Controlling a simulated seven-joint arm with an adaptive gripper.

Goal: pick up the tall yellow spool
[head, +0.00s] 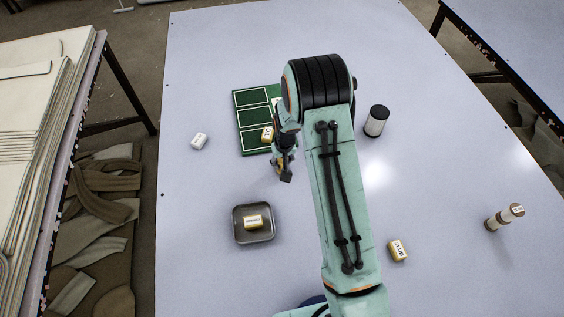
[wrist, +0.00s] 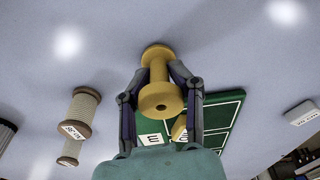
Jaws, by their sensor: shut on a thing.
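The tall yellow spool (wrist: 160,74) shows in the wrist view as a plain yellow spool with a wide flange at each end and a hole in the near flange. My gripper (wrist: 158,72) is shut on it, with one dark finger on each side of its narrow middle. In the head view my gripper (head: 286,176) hangs just right of the green board, pointing down. Whether the spool's far end touches the table is not clear.
A green board (head: 253,97) with white outlines bears a small labelled block (head: 267,134). A metal tray (head: 240,236) holds another block. A white block (head: 199,141), a yellow-white block (head: 398,250), a black-topped cylinder (head: 376,121) and a tan spool (head: 505,217) stand apart. The table's right half is mostly clear.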

